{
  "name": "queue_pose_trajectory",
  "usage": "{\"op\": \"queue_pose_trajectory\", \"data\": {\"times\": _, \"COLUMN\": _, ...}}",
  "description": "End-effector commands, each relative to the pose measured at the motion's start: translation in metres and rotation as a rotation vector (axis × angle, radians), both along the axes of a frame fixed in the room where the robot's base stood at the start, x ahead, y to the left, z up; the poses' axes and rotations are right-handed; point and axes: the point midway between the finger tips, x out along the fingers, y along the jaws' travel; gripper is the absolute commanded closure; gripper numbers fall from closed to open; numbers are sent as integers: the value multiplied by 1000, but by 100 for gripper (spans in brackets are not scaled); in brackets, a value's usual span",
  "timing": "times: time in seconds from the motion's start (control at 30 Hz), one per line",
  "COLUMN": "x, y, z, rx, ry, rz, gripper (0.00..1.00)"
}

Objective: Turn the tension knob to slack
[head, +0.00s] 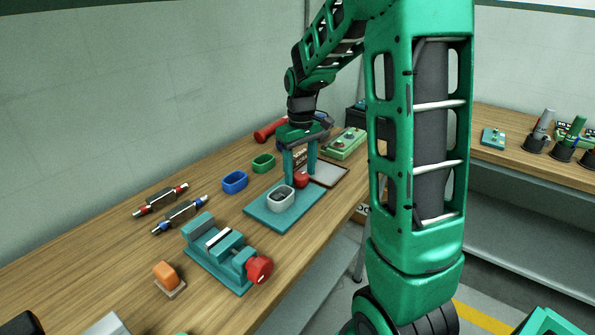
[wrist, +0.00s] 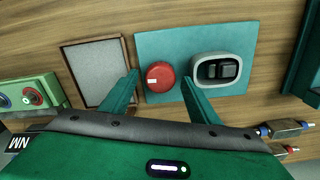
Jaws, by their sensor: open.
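A round red knob (wrist: 160,77) with a small white mark near its left edge sits on a teal plate (wrist: 180,45) in the wrist view. In the head view the red knob (head: 301,180) is at the plate's far end. My gripper (wrist: 160,80) is open, with one green finger on each side of the knob. A narrow gap shows between each finger and the knob. In the head view my gripper (head: 300,176) points down over it. A dark label with white text (head: 300,158) shows between the fingers, too small to read surely.
A grey housing with a dark switch (wrist: 222,70) stands beside the knob on the plate. A grey tray (wrist: 97,75) and a green button box (wrist: 28,97) lie on the other side. A teal vise (head: 225,252) with a red handle stands nearer on the wooden bench.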

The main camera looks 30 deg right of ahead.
Motion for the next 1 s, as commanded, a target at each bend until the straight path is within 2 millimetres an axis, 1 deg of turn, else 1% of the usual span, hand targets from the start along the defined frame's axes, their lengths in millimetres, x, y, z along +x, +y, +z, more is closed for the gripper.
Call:
{"op": "queue_pose_trajectory", "data": {"times": 0.17, "x": 1, "y": 0, "z": 15, "rx": -1, "ry": -3, "rz": 0, "gripper": 45}}
{"op": "queue_pose_trajectory", "data": {"times": 0.5, "x": 2, "y": 0, "z": 77, "rx": -2, "ry": -5, "rz": 0, "gripper": 45}}
{"op": "queue_pose_trajectory", "data": {"times": 0.6, "x": 2, "y": 0, "z": 90, "rx": -1, "ry": -3, "rz": 0, "gripper": 45}}
{"op": "queue_pose_trajectory", "data": {"times": 0.7, "x": 2, "y": 0, "z": 100, "rx": -1, "ry": -3, "rz": 1, "gripper": 45}}
{"op": "queue_pose_trajectory", "data": {"times": 0.8, "x": 2, "y": 0, "z": 106, "rx": -1, "ry": -2, "rz": 1, "gripper": 45}}
{"op": "queue_pose_trajectory", "data": {"times": 1.0, "x": 2, "y": 0, "z": 107, "rx": -1, "ry": -2, "rz": 1, "gripper": 45}}
